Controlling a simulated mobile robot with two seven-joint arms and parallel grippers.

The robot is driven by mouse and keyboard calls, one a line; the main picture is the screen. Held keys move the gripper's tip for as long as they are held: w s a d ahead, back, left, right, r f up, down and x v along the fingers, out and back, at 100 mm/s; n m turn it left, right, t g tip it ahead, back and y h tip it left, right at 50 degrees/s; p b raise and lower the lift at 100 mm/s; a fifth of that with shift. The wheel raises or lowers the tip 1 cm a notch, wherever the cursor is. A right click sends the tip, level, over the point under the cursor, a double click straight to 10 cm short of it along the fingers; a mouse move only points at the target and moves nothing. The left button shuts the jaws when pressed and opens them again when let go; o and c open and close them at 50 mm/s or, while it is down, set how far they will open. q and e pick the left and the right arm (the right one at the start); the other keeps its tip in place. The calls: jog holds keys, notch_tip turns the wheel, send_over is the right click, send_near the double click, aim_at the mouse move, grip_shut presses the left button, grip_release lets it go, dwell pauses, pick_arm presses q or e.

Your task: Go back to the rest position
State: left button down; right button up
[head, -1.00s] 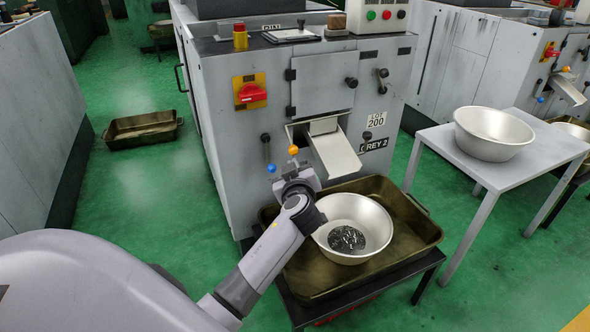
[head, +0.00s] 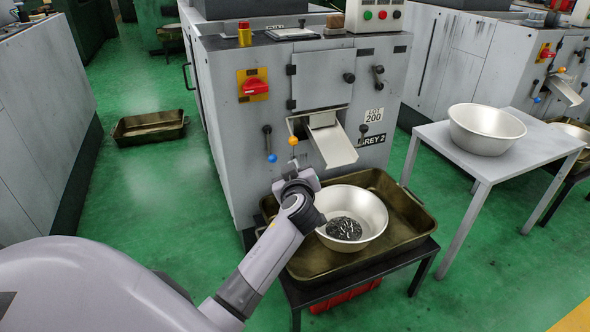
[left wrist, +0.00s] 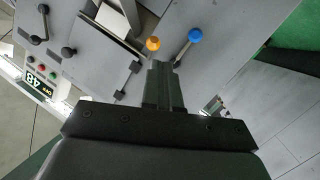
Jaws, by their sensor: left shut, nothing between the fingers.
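My left gripper (head: 296,174) is in front of the grey machine (head: 225,150), left of and a little above the metal bowl (head: 372,208). In the left wrist view its fingers (left wrist: 161,66) are together and empty. The orange knob (left wrist: 153,44) and the blue knob (left wrist: 195,35) of two levers lie just beyond the fingertips there. In the head view the orange knob (head: 293,141) is above my gripper and the blue knob (head: 272,158) is up and to its left. My right gripper is not in view.
The bowl holds small dark metal pieces (head: 344,229). It stands in a brown tray (head: 415,222) on a low dark table, below the chute (head: 334,148). A grey table (head: 465,160) with an empty bowl (head: 486,128) is at right. Another tray (head: 149,128) lies on the open green floor.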

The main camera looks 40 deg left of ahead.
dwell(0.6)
